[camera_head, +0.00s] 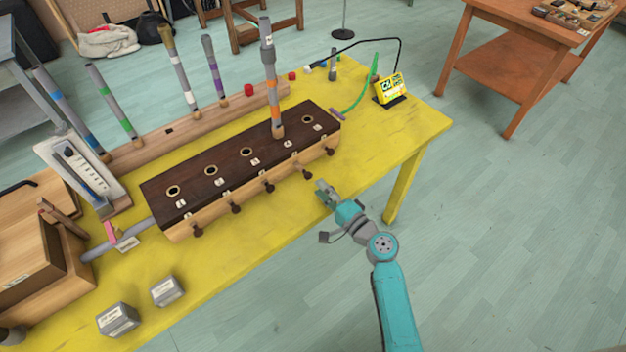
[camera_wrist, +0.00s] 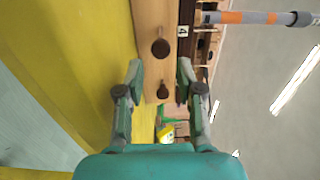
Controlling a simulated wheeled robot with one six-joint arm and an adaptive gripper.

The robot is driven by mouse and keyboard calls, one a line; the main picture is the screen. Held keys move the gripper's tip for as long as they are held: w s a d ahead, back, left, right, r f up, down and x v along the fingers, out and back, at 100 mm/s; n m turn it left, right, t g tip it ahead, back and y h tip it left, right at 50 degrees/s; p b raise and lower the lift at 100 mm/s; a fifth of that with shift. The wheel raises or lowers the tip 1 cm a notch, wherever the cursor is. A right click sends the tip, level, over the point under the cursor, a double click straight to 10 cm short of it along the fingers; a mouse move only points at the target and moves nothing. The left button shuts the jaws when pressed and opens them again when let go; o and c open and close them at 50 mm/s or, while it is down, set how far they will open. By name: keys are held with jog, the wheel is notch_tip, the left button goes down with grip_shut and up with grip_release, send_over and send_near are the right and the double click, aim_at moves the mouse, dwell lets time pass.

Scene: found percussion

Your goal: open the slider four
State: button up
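The dark wooden box (camera_head: 240,165) with a row of holes lies along the yellow table, with dark slider knobs along its light wood front. The slider four knob (camera_head: 304,172) is on that front, near the label 4; it also shows in the wrist view as a round dark knob (camera_wrist: 160,48). My gripper (camera_head: 325,190) is in front of the box, near this knob. In the wrist view my gripper (camera_wrist: 160,75) is open, its fingers apart and empty. The knob lies ahead of the gap between them, and contact is not visible. Another knob (camera_wrist: 163,91) shows lower between the fingers.
A grey pipe with orange bands (camera_head: 269,80) stands upright on the box at hole four. Other pipes stand in a rack behind. A yellow device (camera_head: 391,88) sits at the table's right end. Two grey blocks (camera_head: 118,319) (camera_head: 167,290) lie at the front left.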

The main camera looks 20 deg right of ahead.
jog(key=v, duration=0.5)
jog(key=shift+s, duration=0.1)
jog(key=shift+d, duration=0.1)
dwell(0.4)
